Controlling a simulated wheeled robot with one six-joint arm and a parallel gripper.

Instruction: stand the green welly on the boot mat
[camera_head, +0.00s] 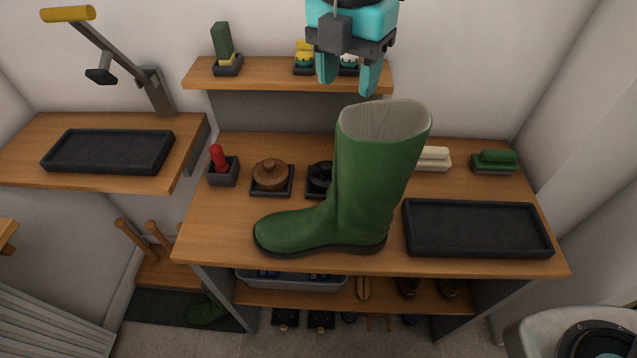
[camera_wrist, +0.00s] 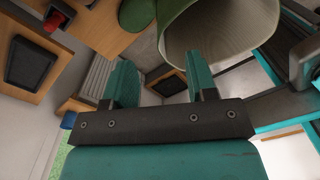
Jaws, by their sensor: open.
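The green welly (camera_head: 370,180) stands upright on the bench top, its toe pointing left and its open top facing up. A black boot mat (camera_head: 476,229) with a raised rim lies to its right on the same bench and is empty. A similar black tray (camera_head: 110,151) lies on the left bench. In the wrist view the welly's pale-lined opening (camera_wrist: 215,30) shows just beyond my open gripper (camera_wrist: 158,82). I cannot tell which black tray is meant.
A red-handled item (camera_head: 218,158), a brown lidded tin (camera_head: 271,174) and a black tin (camera_head: 319,178) stand left of the welly. A cream brush (camera_head: 434,159) and green brush (camera_head: 494,161) lie behind the mat. A shelf (camera_head: 270,74) with small items runs along the wall.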

